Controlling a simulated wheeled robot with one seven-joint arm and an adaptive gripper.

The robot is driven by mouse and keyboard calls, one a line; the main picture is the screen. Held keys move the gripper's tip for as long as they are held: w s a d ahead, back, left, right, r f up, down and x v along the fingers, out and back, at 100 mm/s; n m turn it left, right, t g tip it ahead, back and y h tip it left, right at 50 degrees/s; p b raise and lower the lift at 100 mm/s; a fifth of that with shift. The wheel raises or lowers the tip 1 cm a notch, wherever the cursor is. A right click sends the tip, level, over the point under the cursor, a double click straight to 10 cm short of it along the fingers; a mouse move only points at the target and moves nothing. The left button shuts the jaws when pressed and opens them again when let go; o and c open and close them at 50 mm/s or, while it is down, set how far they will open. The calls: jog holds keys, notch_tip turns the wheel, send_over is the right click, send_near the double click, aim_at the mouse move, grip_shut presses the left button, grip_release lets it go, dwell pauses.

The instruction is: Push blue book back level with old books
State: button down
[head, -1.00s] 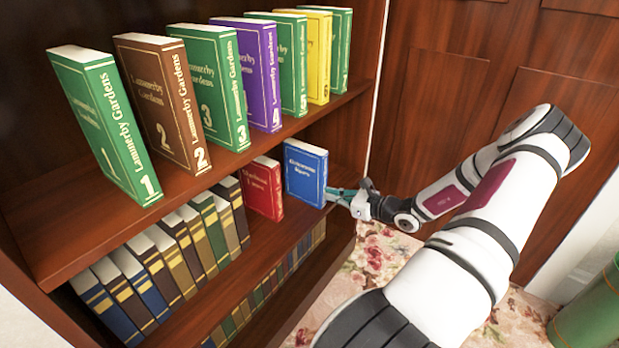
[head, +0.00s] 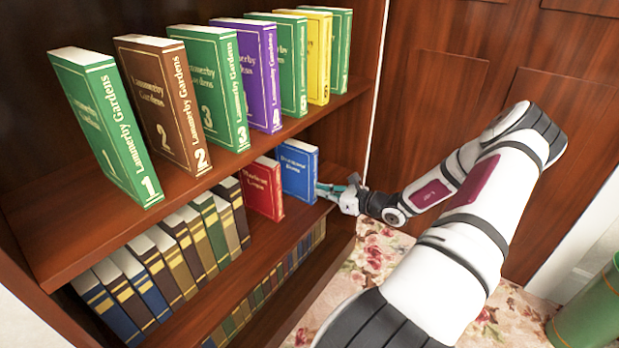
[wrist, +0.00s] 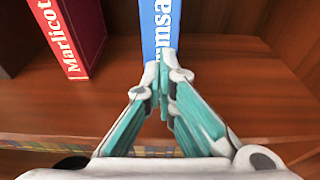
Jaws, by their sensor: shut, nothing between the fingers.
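The blue book (head: 297,171) stands upright on the middle shelf, right of a red book (head: 264,188). In the wrist view the blue book's spine (wrist: 158,28) is straight ahead of my gripper (wrist: 165,58). My gripper (head: 325,190) is shut and empty, with its fingertips at the lower part of the spine. They look to be touching it, or very close. A row of old books (head: 178,250) stands on the same shelf to the left, in brown, olive and dark blue with gold bands. The lower end of the blue book's spine is hidden behind the fingers.
The upper shelf (head: 75,232) above holds several numbered Lammerby Gardens books. The shelf to the right of the blue book is bare, up to the side wall (wrist: 285,30). A lower shelf holds more books (head: 262,293). A green cylinder (head: 590,318) stands at lower right.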

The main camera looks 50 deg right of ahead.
aim_at(312, 187)
jog(key=shift+w, duration=0.15)
jog(key=shift+r+x, duration=0.2)
jog(key=shift+x, duration=0.7)
jog(key=shift+r+x, duration=0.2)
jog(key=shift+x, duration=0.65)
jog(key=f+p+v, duration=0.2)
jog(key=p+v, duration=0.1)
jog(key=v, duration=0.6)
jog(key=shift+s, duration=0.55)
jog(key=shift+d, duration=0.1)
